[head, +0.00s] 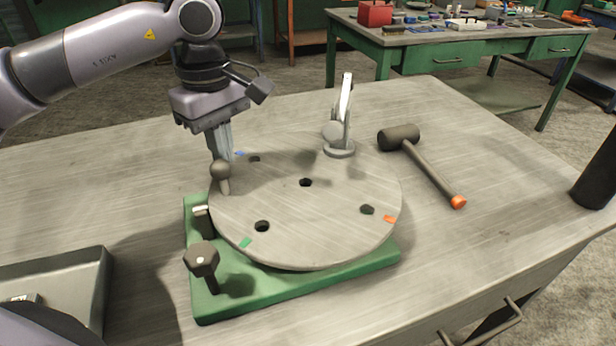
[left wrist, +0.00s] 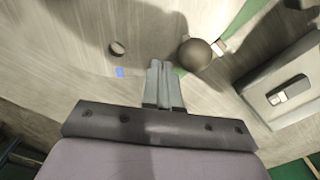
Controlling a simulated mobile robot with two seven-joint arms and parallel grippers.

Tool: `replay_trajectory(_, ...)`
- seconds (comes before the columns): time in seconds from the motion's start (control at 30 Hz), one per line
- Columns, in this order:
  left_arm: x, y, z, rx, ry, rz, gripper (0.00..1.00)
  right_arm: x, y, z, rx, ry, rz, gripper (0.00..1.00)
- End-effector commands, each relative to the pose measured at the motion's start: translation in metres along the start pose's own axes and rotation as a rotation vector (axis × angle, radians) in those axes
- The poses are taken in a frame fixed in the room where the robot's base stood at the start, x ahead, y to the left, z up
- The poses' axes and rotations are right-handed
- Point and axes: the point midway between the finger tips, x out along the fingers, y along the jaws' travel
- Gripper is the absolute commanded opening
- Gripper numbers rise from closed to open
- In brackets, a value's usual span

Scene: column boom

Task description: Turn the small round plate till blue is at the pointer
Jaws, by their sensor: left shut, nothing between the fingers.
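The round grey plate (head: 310,225) lies on a green base (head: 290,290). It has several dark holes and coloured marks at its rim: blue (head: 239,153) at far left, green (head: 245,242) at front left, orange (head: 390,219) at right. A ball-topped peg (head: 220,170) stands at its left edge. A small white-tipped piece (head: 201,209), seemingly the pointer, is on the base beside the left rim, between blue and green. My left gripper (head: 223,152) is shut and empty, close behind the peg; the left wrist view shows its fingertips (left wrist: 160,64) between the blue mark (left wrist: 120,72) and ball (left wrist: 194,54). Contact is unclear.
A grey upright lever (head: 344,105) stands at the plate's back edge. A dark knob (head: 202,260) rises from the base's front left. A mallet (head: 425,165) lies to the right. A grey tray (head: 85,285) is at front left. The table's right side is mostly clear.

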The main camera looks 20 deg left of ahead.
Motion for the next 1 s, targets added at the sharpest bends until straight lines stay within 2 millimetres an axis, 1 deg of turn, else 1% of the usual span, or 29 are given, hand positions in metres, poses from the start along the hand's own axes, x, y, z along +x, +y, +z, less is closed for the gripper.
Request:
replay_trajectory(0.17, 0.0, -0.002, 0.001, 0.0, 0.0, 0.001, 0.0, 0.001, 0.0, 0.001, 0.0, 0.0, 0.0, 0.43)
replay_trajectory(0.5, 0.001, -0.014, 0.01, 0.001, -0.001, 0.0, 0.0, 0.003, 0.0, 0.004, 0.0, 0.0, 0.0, 0.43)
replay_trajectory(1.0, 0.0, -0.017, 0.013, 0.001, 0.0, 0.0, 0.0, 0.004, 0.0, 0.005, 0.0, 0.0, 0.0, 0.43)
